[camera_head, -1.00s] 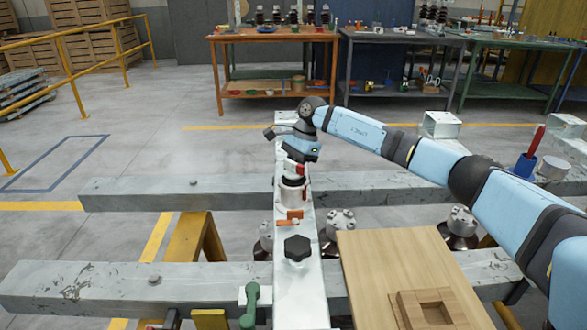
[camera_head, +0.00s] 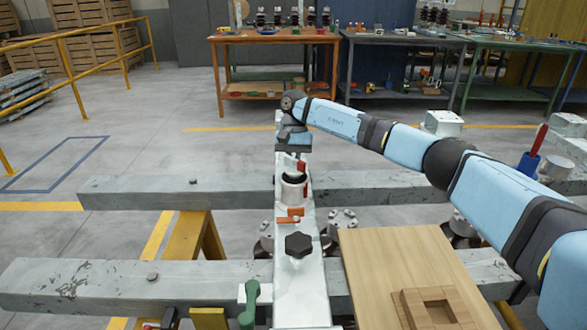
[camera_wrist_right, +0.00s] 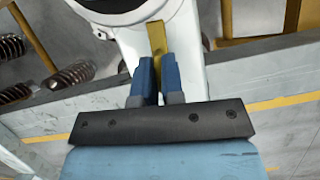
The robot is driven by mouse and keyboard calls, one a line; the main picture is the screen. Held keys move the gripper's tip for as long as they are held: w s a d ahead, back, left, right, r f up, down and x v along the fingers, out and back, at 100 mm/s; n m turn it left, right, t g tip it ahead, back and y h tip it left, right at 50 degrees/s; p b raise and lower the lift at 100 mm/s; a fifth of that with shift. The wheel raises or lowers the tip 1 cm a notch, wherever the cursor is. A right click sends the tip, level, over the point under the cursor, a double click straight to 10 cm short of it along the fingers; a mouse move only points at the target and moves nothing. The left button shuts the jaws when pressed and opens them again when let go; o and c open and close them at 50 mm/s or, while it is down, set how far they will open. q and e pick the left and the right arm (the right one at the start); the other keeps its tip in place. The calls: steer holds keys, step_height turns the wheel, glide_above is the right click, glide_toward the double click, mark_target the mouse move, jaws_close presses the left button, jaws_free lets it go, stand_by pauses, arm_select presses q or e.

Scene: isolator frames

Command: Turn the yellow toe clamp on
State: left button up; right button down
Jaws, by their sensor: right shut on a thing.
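The yellow toe clamp shows in the right wrist view as a narrow yellow lever (camera_wrist_right: 156,36) on a white beam, close to a round dark-centred part. My right gripper (camera_wrist_right: 158,78) has its two blue fingers on either side of the lever and is shut on it. In the head view my right gripper (camera_head: 292,148) is low over the far part of the white beam (camera_head: 300,295), behind a metal cylinder (camera_head: 293,188). The yellow lever cannot be made out in the head view there. My left gripper is not in view.
A wooden board (camera_head: 385,265) with a square wooden frame (camera_head: 434,308) lies to the right. Grey cross beams (camera_head: 130,192) run beneath.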

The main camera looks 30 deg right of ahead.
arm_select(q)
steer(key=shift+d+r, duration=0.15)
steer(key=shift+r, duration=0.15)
arm_select(e)
steer(key=shift+n, duration=0.6)
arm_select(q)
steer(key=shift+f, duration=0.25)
arm_select(e)
steer(key=shift+h, duration=0.3)
steer(key=c, duration=1.2)
jaws_free()
steer(key=shift+c, duration=0.2)
